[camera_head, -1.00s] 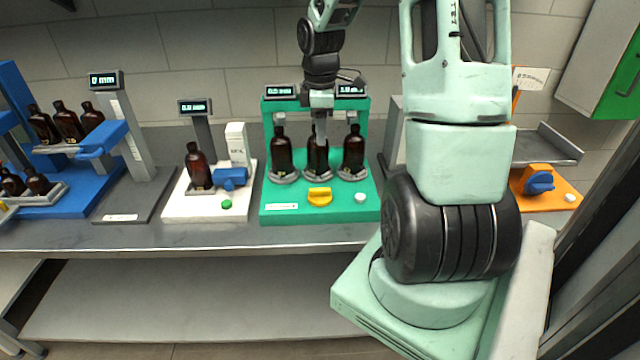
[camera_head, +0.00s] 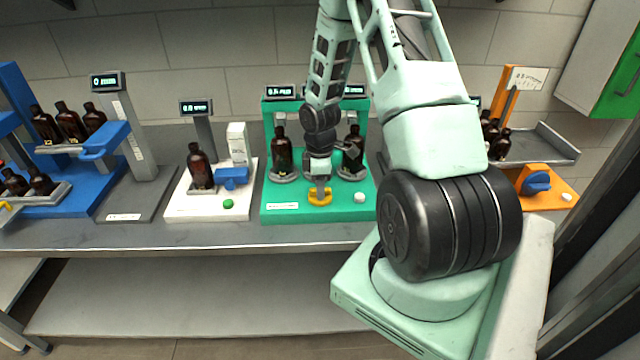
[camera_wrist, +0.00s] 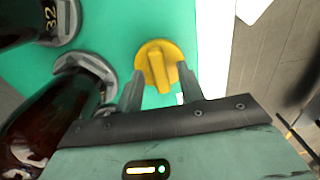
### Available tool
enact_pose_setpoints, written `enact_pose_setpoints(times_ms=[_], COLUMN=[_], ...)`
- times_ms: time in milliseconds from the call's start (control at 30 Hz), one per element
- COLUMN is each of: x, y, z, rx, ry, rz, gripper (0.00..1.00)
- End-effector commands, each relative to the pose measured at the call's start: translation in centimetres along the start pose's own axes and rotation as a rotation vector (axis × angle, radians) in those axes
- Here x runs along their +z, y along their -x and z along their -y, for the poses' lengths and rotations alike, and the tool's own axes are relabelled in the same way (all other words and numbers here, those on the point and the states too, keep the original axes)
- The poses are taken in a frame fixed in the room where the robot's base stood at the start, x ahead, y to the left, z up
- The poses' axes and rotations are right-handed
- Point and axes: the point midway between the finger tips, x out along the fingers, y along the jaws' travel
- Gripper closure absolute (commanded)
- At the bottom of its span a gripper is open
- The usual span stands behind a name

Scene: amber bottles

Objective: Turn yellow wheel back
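The yellow wheel (camera_head: 320,197) is a round knob with a raised grip bar on the front of the green station (camera_head: 285,213). In the wrist view the yellow wheel (camera_wrist: 163,62) lies just beyond my fingertips, its bar pointing toward my gripper. My gripper (camera_head: 320,182) is directly above the wheel in the head view. In the wrist view my gripper (camera_wrist: 160,80) is open, one finger on each side of the bar. I cannot tell whether the fingers touch it.
Brown bottles stand in grey holders behind the wheel, one on the left (camera_head: 281,152) and one on the right (camera_head: 352,153); the middle one is hidden by my arm. A white button (camera_head: 360,197) is right of the wheel. A white station (camera_head: 240,205) stands to the left.

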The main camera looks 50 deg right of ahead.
Motion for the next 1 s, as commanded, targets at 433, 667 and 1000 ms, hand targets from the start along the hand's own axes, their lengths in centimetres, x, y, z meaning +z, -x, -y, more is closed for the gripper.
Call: enact_pose_setpoints(times_ms=[433, 667, 1000], x=[0.02, 0.01, -0.03], y=[-0.36, -0.35, -0.35], z=[-0.02, -0.01, -0.04], rx=[0.0, 0.0, 0.001], ry=[0.0, -0.002, -0.106], rz=[0.0, 0.0, 0.0], gripper=[0.9, 1.0, 1.0])
